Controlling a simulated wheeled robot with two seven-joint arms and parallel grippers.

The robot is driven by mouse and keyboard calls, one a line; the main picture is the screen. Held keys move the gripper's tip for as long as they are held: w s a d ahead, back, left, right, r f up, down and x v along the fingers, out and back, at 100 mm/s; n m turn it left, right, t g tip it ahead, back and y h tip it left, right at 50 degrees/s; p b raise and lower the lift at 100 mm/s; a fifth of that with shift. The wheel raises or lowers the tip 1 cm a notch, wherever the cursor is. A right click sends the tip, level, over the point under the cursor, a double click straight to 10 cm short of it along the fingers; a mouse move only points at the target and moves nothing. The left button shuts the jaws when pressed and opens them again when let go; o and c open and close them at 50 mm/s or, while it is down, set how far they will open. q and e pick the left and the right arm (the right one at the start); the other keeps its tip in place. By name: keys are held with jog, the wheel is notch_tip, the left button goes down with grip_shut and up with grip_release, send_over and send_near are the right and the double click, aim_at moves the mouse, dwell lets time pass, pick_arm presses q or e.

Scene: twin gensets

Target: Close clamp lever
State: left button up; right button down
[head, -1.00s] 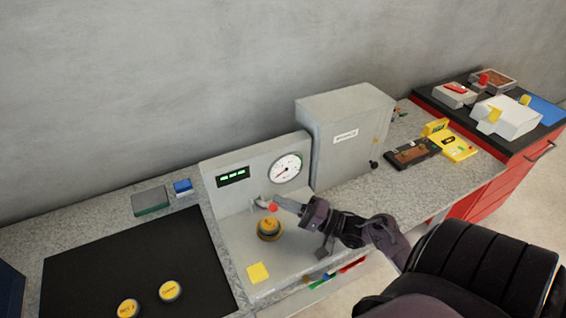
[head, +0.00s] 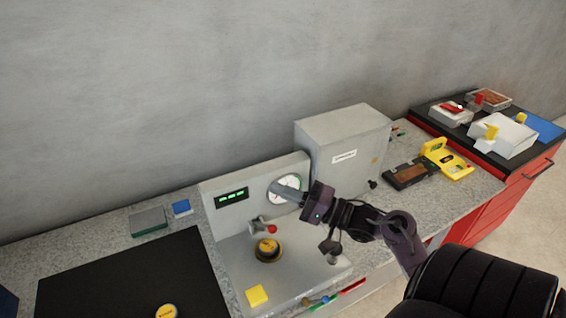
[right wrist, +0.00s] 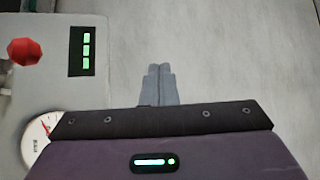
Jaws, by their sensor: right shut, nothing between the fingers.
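The clamp lever (head: 259,223) is a small grey lever with a red knob (head: 272,229) on the grey test stand, behind and just above a yellow-topped round part (head: 267,248). The red knob also shows at the left edge of the right wrist view (right wrist: 24,51). My right gripper (head: 275,187) is shut and empty. It is raised above the knob, apart from it, and its fingers cover part of the round gauge (head: 285,181). In the right wrist view its closed fingertips (right wrist: 159,68) hold nothing. My left gripper is out of view.
A tall grey cabinet (head: 345,150) stands right of the stand's panel. A yellow pad (head: 257,295) lies on the stand's front. A black mat (head: 130,285) lies to the left. A yellow case (head: 446,160) lies on the counter at right.

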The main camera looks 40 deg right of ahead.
notch_tip(320, 180, up, 8)
jog(key=shift+r, duration=0.1)
dwell(0.4)
